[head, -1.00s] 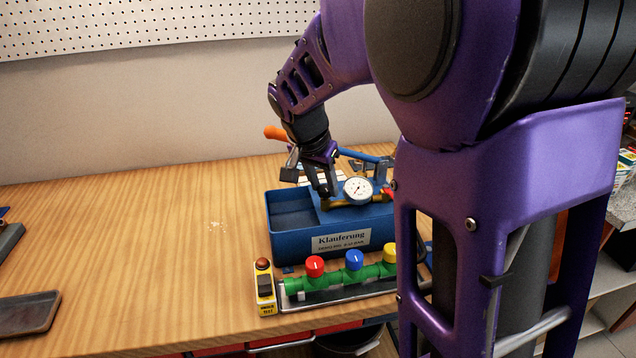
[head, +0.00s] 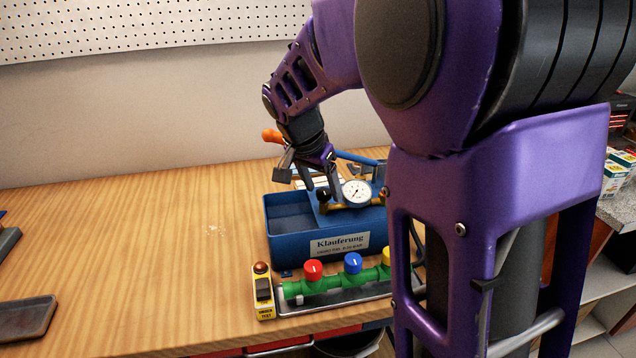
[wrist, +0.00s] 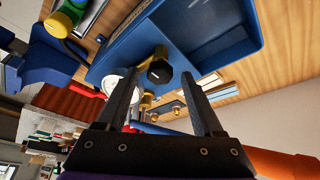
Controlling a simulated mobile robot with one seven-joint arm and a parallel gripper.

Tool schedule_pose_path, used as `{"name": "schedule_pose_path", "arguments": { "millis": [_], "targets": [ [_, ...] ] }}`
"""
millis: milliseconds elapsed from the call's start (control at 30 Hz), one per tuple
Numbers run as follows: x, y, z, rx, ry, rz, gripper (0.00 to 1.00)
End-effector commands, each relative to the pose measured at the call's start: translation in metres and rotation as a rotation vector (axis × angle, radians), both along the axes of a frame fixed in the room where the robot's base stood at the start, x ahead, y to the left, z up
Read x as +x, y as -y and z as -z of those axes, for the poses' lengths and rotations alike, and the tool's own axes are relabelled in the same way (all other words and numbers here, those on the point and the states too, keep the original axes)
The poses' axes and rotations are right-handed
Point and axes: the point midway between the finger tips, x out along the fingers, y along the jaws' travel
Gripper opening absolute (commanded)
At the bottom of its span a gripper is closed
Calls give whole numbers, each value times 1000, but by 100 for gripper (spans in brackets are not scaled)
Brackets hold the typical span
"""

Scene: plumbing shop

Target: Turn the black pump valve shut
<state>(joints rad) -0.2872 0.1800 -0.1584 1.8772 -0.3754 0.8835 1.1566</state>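The black pump valve (wrist: 159,71) is a dark faceted knob on brass fittings on the blue pump (head: 318,243). In the head view the valve (head: 323,194) is small and sits left of the white gauge (head: 357,192), beside my fingers. My gripper (head: 321,189) hangs over the pump. In the wrist view my gripper (wrist: 184,80) has its two fingers apart, with the knob showing between and beyond their tips. Nothing is visibly held. I cannot tell whether a finger touches the knob.
The gauge stands close right of the valve. A blue pump lever with an orange grip (head: 272,136) lies behind my gripper. A green manifold (head: 333,283) with red, blue and yellow knobs and a yellow test box (head: 263,291) stand in front. The bench (head: 130,240) at left is mostly clear.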

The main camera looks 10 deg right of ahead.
Motion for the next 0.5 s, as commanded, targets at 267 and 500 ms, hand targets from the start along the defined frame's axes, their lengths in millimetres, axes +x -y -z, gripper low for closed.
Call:
{"name": "schedule_pose_path", "arguments": {
  "millis": [267,500],
  "targets": [
    [-2,-2,-5,0,0,-1,69],
    [-12,-14,-47,2,3,-2,69]
  ]
}}
